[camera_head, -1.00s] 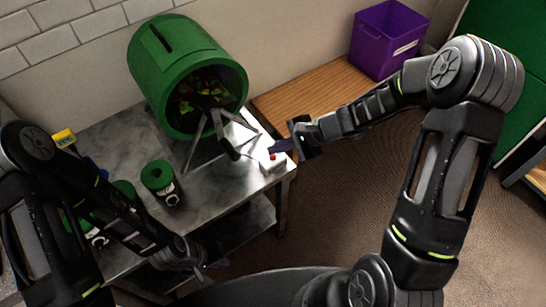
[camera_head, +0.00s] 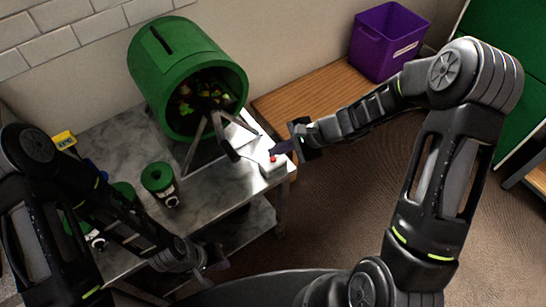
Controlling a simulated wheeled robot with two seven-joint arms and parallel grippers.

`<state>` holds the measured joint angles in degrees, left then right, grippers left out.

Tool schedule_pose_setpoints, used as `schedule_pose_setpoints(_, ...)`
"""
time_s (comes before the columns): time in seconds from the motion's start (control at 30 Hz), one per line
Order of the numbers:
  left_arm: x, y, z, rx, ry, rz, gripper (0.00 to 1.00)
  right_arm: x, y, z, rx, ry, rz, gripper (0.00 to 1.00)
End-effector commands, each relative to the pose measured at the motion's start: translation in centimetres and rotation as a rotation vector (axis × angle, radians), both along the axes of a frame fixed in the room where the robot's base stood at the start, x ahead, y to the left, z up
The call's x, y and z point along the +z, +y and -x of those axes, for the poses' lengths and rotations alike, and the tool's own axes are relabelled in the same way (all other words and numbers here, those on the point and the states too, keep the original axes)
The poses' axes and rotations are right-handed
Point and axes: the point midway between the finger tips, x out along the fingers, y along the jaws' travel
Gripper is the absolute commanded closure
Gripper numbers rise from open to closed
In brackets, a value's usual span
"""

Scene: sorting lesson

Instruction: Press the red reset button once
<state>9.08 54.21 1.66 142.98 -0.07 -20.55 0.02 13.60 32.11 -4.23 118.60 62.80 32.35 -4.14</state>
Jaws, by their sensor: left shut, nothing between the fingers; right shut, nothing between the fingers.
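The red button (camera_head: 273,158) sits on top of a small white box (camera_head: 270,168) at the right corner of the metal table. My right gripper (camera_head: 273,151) is shut and empty, with its fingertips right at the button, just above or behind it. I cannot tell whether they touch it. My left gripper (camera_head: 220,264) is shut and empty, low in front of the table, far from the button.
A green drum (camera_head: 160,75) on a stand, with colourful pieces inside, stands on the metal table (camera_head: 115,135). Green-topped canisters (camera_head: 158,177) stand at the front left. A purple bin (camera_head: 375,45) sits on a wooden bench (camera_head: 310,95) behind.

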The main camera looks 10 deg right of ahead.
Motion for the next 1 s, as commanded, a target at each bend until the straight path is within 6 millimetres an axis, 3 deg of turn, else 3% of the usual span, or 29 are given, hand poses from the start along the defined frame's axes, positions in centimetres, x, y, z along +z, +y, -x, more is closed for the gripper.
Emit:
schedule_pose_setpoints(0.77,-0.02,0.00,0.00,0.000,0.000,0.000,1.00,-0.02,0.00,0.00,0.000,0.000,0.000,1.00)
schedule_pose_setpoints(1.0,-0.86,0.00,0.00,0.000,0.000,0.000,1.00,-0.68,0.00,-0.01,-0.001,-0.001,0.000,1.00)
